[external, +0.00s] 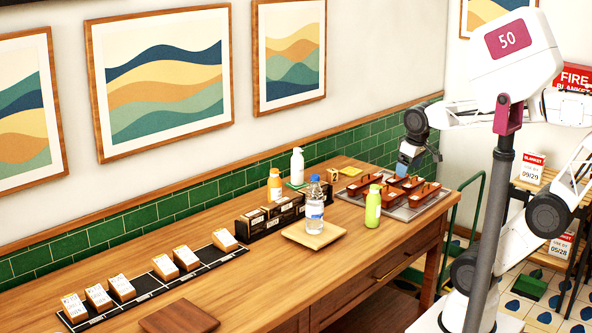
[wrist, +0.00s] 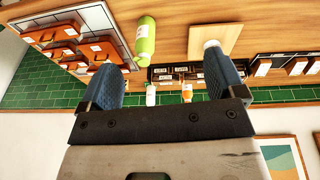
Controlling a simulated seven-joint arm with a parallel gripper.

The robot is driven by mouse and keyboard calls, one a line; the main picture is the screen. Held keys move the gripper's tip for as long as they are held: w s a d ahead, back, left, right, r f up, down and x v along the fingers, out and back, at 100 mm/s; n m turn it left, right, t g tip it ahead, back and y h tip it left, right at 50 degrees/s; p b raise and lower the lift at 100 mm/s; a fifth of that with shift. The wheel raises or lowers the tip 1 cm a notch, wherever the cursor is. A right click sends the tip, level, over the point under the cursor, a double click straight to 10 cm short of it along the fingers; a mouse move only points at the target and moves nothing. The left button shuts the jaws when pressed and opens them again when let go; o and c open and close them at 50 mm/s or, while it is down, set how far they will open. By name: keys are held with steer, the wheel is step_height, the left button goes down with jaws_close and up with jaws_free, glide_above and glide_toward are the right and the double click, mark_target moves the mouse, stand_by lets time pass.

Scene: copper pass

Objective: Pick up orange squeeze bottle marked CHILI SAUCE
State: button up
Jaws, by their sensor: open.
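An orange squeeze bottle (external: 274,186) with a pale label stands near the green tiled wall, behind the dark box row; its label text is too small to read. It also shows in the wrist view (wrist: 187,93), small and between my fingers in the picture but well away from them. My gripper (external: 410,158) is above the grey tray at the right end of the counter. In the wrist view my gripper (wrist: 165,85) has its two blue fingers wide apart with nothing between them.
A clear water bottle (external: 314,208) on a wooden board (external: 325,237) and a green bottle (external: 373,207) stand in front. A white bottle (external: 297,166) stands right of the orange one. The dark box row (external: 262,222) is close before it. Brown containers fill the tray (external: 402,213).

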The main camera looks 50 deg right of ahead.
steer(key=w+r+n+g+h, duration=0.1)
steer(key=w+r+n+h, duration=0.15)
steer(key=w, duration=0.45)
steer(key=w+r+n+h, duration=0.1)
steer(key=w+n, duration=0.3)
steer(key=w, duration=0.3)
steer(key=n+t+h, duration=0.4)
steer(key=n+h, duration=0.5)
steer(key=n, duration=0.7)
glide_above(272, 186)
steer(key=s+a, duration=0.2)
steer(key=a, duration=0.2)
step_height(272, 186, down, 4)
steer(key=shift+y, duration=0.25)
step_height(272, 186, down, 18)
steer(key=shift+f, duration=0.25)
steer(key=shift+x, duration=1.3)
